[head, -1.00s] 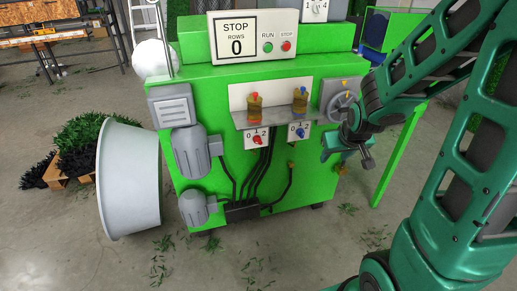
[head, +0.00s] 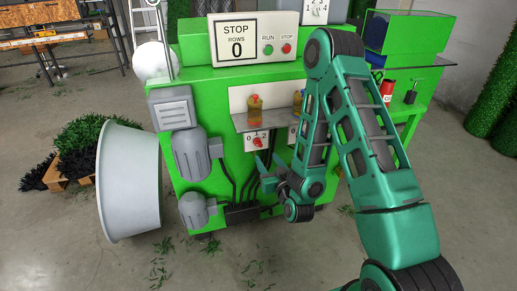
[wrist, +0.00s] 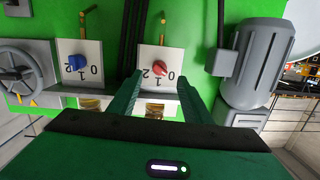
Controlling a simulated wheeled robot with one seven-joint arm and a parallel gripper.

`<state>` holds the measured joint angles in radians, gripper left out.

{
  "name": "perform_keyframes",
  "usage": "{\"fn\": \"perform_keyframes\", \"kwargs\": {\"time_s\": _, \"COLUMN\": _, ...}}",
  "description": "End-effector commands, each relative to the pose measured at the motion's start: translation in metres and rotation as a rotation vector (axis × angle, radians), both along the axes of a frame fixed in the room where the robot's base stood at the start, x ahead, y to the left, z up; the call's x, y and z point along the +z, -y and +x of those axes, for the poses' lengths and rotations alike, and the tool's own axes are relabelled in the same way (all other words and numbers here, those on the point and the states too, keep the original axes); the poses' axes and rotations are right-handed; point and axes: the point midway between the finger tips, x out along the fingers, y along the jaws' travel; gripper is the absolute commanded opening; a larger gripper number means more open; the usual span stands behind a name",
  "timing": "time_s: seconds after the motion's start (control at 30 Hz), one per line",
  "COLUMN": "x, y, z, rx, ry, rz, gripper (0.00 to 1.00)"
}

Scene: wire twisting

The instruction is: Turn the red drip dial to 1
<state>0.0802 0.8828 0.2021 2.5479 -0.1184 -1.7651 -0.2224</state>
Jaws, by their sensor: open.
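The red drip dial (head: 258,142) is on a white plate marked 0, 1 and 2, on the front of the green machine below the grey shelf. In the wrist view the red dial (wrist: 159,69) appears between and just beyond my fingertips. Which number it points to is too small to tell. My gripper (head: 265,168) is open and empty, in front of and slightly below the dial in the head view. In the wrist view my gripper (wrist: 162,84) has one finger on each side of the dial, apparently not touching it.
A blue dial (wrist: 77,61) on its own plate is left of the red one in the wrist view. A grey motor (wrist: 253,65) stands close on the right. The grey shelf (head: 240,121) with amber bottles juts out above the dials. Black hoses run below.

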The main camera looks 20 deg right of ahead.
Motion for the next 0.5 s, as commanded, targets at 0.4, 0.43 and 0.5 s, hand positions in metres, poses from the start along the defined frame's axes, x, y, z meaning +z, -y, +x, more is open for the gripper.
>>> {"fn": "perform_keyframes", "kwargs": {"time_s": 0.4, "x": -0.003, "y": -0.005, "z": -0.004, "rx": -0.04, "ry": 0.104, "rz": 0.028, "gripper": 0.45}}
{"fn": "perform_keyframes", "kwargs": {"time_s": 0.43, "x": -0.003, "y": -0.005, "z": -0.001, "rx": -0.04, "ry": 0.105, "rz": 0.028, "gripper": 0.45}}
{"fn": "perform_keyframes", "kwargs": {"time_s": 0.5, "x": -0.002, "y": -0.005, "z": 0.01, "rx": -0.04, "ry": 0.105, "rz": 0.028, "gripper": 0.45}}
